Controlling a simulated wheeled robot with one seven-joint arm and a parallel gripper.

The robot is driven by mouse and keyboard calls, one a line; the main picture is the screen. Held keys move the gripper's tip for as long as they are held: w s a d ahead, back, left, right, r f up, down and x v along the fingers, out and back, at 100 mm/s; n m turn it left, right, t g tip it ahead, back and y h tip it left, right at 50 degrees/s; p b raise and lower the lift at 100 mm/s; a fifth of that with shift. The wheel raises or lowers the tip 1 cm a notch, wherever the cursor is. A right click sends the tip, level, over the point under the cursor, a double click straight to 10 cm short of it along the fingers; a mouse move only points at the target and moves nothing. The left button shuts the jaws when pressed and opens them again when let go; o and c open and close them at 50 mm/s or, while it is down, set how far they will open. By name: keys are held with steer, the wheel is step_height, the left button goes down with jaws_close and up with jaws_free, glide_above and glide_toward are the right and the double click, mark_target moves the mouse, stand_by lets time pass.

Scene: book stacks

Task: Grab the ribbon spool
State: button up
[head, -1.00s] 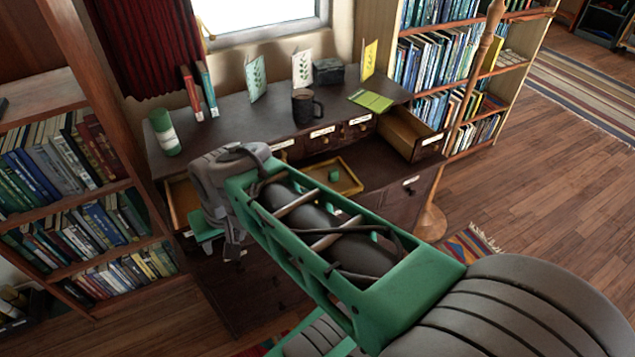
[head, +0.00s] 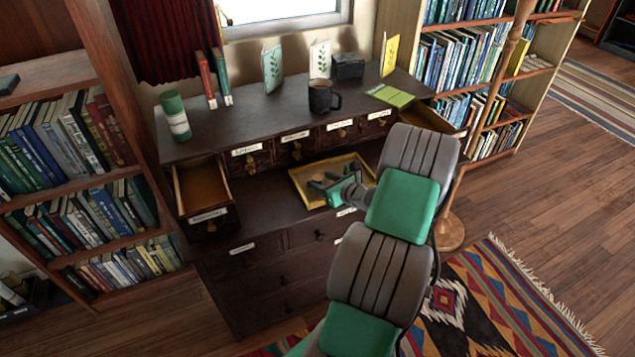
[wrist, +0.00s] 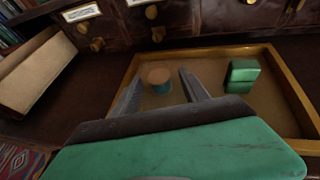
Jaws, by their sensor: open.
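The ribbon spool (wrist: 159,79), a small round piece with a tan top and a teal side, stands in the yellow-rimmed tray (wrist: 290,100). My gripper (wrist: 158,84) is open in the wrist view. Its two dark fingers point into the tray, one on either side of the spool in the picture; I cannot tell whether they touch it. A green block-like item (wrist: 242,76) lies right of the fingers in the same tray. In the head view my gripper (head: 324,182) is over the tray (head: 300,172), and I cannot make out the spool there.
The tray is on the dark cabinet's (head: 262,200) lower ledge, below small labelled drawers. An open drawer (head: 203,190) juts out at left; another is partly behind my arm. A mug (head: 321,97), cards and a green cylinder (head: 176,115) stand on top.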

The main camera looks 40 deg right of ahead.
steer(key=shift+x, duration=1.2)
steer(key=shift+c, duration=0.5)
jaws_close()
